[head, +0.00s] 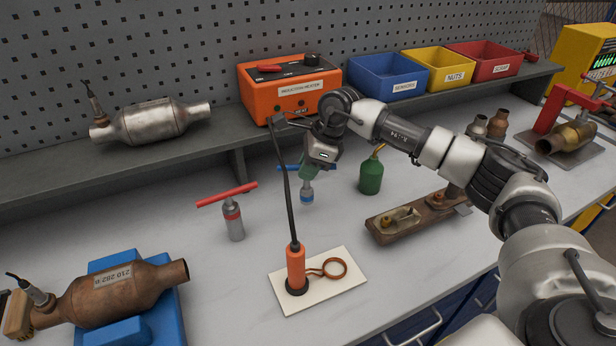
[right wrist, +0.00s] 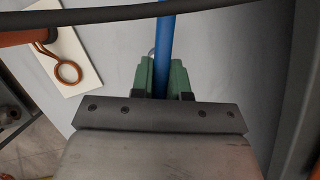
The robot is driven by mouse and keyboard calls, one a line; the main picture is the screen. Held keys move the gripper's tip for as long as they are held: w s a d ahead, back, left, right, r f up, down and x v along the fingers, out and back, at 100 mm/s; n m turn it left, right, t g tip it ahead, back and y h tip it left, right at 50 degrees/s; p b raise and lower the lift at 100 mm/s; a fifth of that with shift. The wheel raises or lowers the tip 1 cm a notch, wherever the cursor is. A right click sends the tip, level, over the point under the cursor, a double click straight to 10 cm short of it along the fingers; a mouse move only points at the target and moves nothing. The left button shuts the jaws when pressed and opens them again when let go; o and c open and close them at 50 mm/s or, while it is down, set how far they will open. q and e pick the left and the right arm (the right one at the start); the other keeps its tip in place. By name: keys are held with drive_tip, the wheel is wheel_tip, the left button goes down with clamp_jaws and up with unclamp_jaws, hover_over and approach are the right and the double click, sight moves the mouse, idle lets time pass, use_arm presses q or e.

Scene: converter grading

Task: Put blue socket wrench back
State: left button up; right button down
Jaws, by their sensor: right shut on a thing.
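The blue socket wrench (head: 307,194) is upright behind the orange induction tool, its blue crossbar partly hidden by my gripper. My right gripper (head: 308,172) is shut on it from above, with green fingers around its upper part. In the right wrist view the blue bar (right wrist: 165,45) runs between the green fingertips (right wrist: 163,80). I cannot tell whether the socket end touches the bench. A similar red socket wrench (head: 234,218) stands upright on the bench to the left. My left gripper is not in view.
The orange induction tool (head: 296,268) stands on a white pad (head: 335,289), its black cable rising close to my gripper. A green bottle (head: 371,177) and a rusty tray (head: 385,234) are to the right. A converter (head: 120,292) lies on a blue cradle at front left. The induction heater (head: 290,88) sits on the shelf.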

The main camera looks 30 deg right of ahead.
sight(308, 189)
wheel_tip(308, 189, down, 3)
drive_tip(key=shift+f+p, duration=0.2)
drive_tip(key=shift+p, duration=0.35)
drive_tip(key=shift+f, duration=0.2)
drive_tip(key=shift+f, duration=0.2)
drive_tip(key=c, duration=1.1)
unclamp_jaws()
drive_tip(key=shift+r, duration=0.1)
